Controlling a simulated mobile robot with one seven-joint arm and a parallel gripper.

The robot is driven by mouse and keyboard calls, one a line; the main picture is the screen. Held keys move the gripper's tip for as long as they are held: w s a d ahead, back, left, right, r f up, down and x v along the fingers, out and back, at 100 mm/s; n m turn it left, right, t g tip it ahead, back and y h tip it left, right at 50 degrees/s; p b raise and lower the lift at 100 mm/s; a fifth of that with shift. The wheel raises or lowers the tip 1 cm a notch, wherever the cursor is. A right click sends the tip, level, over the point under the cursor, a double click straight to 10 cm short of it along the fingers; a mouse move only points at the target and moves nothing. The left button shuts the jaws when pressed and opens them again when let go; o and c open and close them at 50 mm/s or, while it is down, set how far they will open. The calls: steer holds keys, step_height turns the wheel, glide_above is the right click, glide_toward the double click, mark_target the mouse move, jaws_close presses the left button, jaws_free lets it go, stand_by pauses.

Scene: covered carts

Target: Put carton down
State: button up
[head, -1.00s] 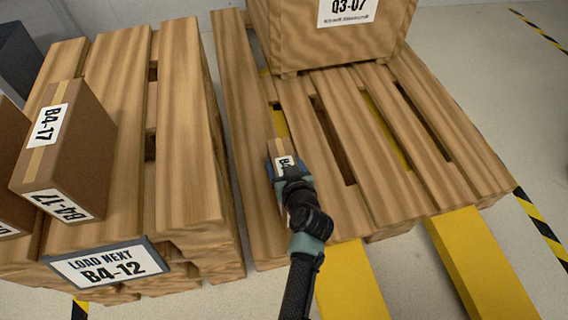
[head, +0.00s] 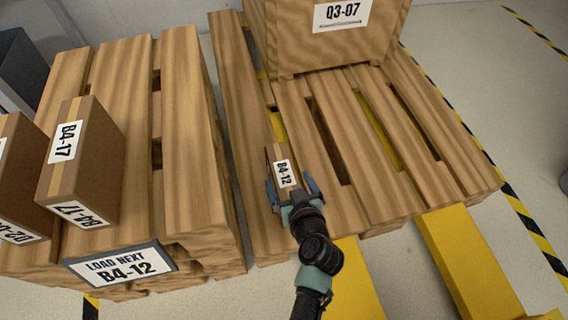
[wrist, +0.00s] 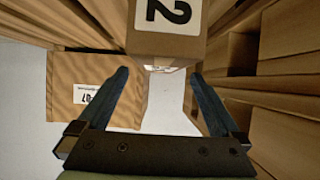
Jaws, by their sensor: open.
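The small brown carton labelled B4-12 (head: 273,158) stands on the front left part of the right-hand pallet (head: 365,200). In the wrist view the carton (wrist: 165,46) is at the top middle, with a "2" showing on its label. My gripper (head: 291,187) is just in front of the carton, its fingers spread and nothing between them. In the wrist view the open gripper (wrist: 158,76) has its fingertips short of the carton's near end. The carton's underside is hidden.
A large crate labelled Q3-07 (head: 330,48) stands at the back of the same pallet. Yellow forks (head: 470,260) extend from under the right pallet.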

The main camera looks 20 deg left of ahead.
steer(key=p+v, duration=0.1)
steer(key=v, duration=0.3)
steer(key=shift+d, duration=0.1)
steer(key=w+d+r+m+t+h, duration=0.1)
steer(key=w+r+t, duration=0.2)
steer(key=r, duration=0.9)
steer(key=w+d+r+t, duration=0.2)
steer(key=w+r, duration=0.2)
steer(key=r, duration=0.8)
steer(key=w+d+r+m+t+h, duration=0.1)
steer(key=w+r+t, duration=0.2)
steer(key=r, duration=0.9)
steer(key=s+d+r+m+t+h, duration=0.1)
steer(key=s+r+t, duration=0.2)
steer(key=r, duration=0.7)
steer(key=s+d+r+m+t+h, duration=0.2)
steer(key=s+r+t, duration=0.1)
steer(key=s+r, duration=0.4)
steer(key=s+d+r+m+t+h, duration=0.1)
steer(key=s+r, duration=0.5)
steer(key=r, duration=0.7)
steer(key=shift+d+m+t+h, duration=0.4)
steer(key=shift+d+t, duration=0.25)
steer(key=shift+t, duration=0.45)
steer(key=shift+r, duration=0.15)
